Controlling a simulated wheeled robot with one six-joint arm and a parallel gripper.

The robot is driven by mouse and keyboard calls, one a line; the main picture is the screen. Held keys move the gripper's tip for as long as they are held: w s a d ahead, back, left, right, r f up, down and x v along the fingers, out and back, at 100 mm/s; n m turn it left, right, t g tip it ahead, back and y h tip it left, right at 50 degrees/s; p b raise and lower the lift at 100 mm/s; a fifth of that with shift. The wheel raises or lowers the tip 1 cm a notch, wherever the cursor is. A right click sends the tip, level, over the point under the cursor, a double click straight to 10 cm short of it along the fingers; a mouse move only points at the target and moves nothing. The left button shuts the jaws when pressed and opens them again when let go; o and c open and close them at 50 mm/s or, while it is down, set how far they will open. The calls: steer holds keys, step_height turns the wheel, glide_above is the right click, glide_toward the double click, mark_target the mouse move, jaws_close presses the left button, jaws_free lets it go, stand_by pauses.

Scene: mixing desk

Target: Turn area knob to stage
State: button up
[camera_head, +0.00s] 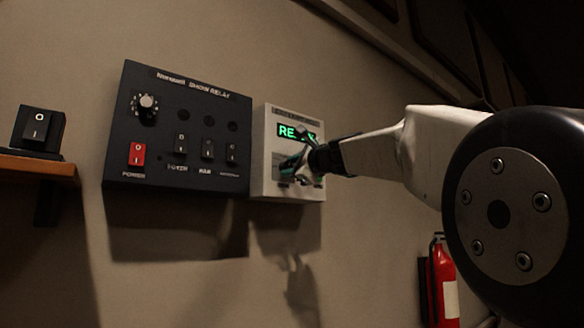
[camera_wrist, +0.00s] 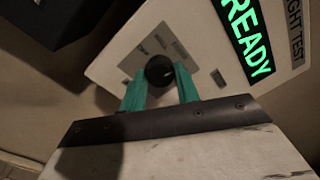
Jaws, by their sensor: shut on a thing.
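The area knob (camera_wrist: 159,70) is a round black knob on a pale box (camera_head: 286,115) mounted on the wall. In the wrist view, the teal fingers of my gripper (camera_wrist: 160,84) are on both sides of the knob and shut on it. In the head view, my gripper (camera_head: 300,170) reaches the lower part of the box from the right and hides the knob. Small grey labels surround the knob in the wrist view, but their words are too small to read. The box's display (camera_wrist: 245,38) shows green "READY".
A dark relay panel (camera_head: 175,105) with a round knob, a red power switch (camera_head: 137,154) and several black switches is left of the box. A black switch (camera_head: 40,130) stands on a wooden shelf (camera_head: 40,168) farther left. A red fire extinguisher (camera_head: 445,285) is low on the right.

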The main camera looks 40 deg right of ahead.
steer(key=m, duration=0.5)
steer(key=shift+m+h, duration=0.4)
stand_by(0.3)
steer(key=o, duration=1)
steer(key=s, duration=0.7)
steer(key=shift+s+f, duration=0.2)
steer(key=shift+s, duration=0.2)
